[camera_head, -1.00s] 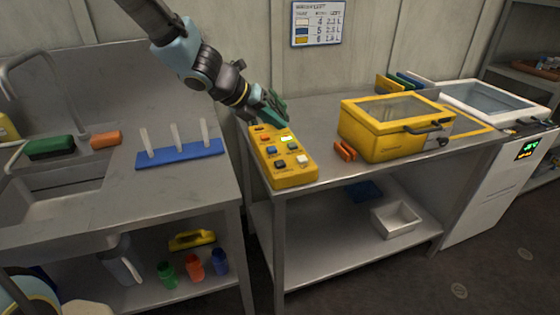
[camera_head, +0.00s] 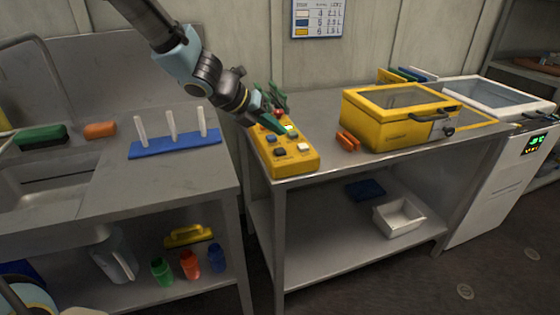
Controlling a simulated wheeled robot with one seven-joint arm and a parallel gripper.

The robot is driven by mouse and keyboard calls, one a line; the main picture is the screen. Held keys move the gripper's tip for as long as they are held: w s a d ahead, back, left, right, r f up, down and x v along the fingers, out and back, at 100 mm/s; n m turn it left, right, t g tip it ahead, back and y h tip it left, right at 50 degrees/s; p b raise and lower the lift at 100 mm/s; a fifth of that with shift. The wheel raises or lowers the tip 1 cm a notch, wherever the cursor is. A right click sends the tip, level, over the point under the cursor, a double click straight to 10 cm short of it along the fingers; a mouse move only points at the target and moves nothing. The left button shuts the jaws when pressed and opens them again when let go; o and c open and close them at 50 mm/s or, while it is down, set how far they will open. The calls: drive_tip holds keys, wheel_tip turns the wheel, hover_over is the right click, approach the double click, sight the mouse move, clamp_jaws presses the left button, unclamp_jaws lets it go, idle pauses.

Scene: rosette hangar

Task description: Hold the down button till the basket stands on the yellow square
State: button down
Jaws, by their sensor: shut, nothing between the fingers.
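A yellow control box (camera_head: 284,153) with several coloured buttons stands at the left front of the metal table. I cannot read which button is the down button. My gripper (camera_head: 279,127), with green fingers, is shut and empty. It is over the far half of the box and hides some of its buttons; I cannot tell whether the fingertips touch one. I cannot make out a basket. A yellow edge (camera_head: 484,121) shows on the table right of a yellow lidded case; I cannot tell whether it is the yellow square.
The yellow lidded case (camera_head: 388,132) and small orange pieces (camera_head: 347,141) are right of the control box. A white appliance (camera_head: 500,185) stands at the right. The left counter holds a blue rack (camera_head: 172,147) with white pegs. A white bin (camera_head: 399,217) is on the lower shelf.

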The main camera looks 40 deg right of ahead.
sight(277, 151)
drive_tip(key=shift+f+b, duration=0.7)
drive_tip(key=shift+f, duration=0.7)
drive_tip(key=shift+f, duration=0.1)
idle(0.8)
drive_tip(key=shift+f+b, duration=0.3)
